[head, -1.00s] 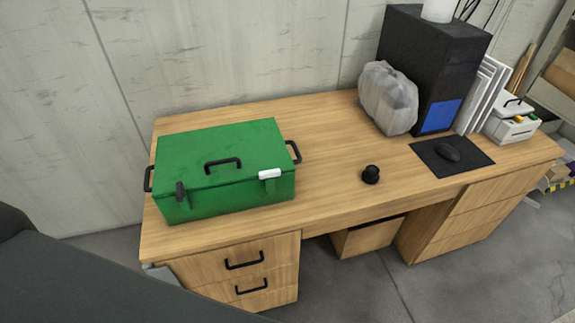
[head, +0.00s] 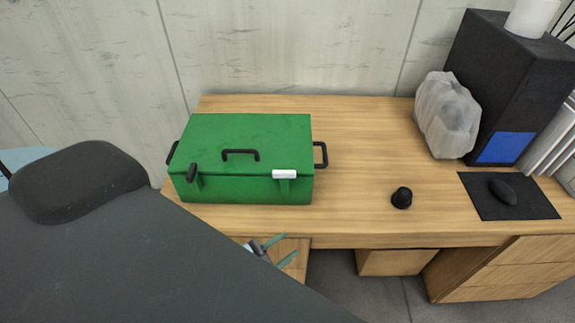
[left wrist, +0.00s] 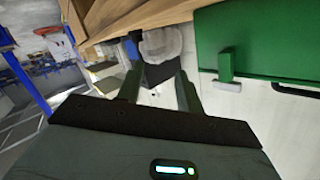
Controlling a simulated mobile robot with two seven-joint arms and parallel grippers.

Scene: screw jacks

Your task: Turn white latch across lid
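A green lidded box (head: 245,145) stands on the left part of the wooden desk, lid closed. A white latch (head: 284,174) lies horizontally at the front lid edge, towards the right, above a green tab. My left gripper (head: 283,249) is in front of the desk edge, below and apart from the white latch. In the left wrist view its fingers (left wrist: 158,77) are spread with nothing between them. My right gripper is not in view.
A black handle (head: 240,154) is on the lid. A black knob-like object (head: 402,197), a mouse (head: 502,191) on a dark mat, a grey bag (head: 447,115) and a black computer tower (head: 510,80) are to the right.

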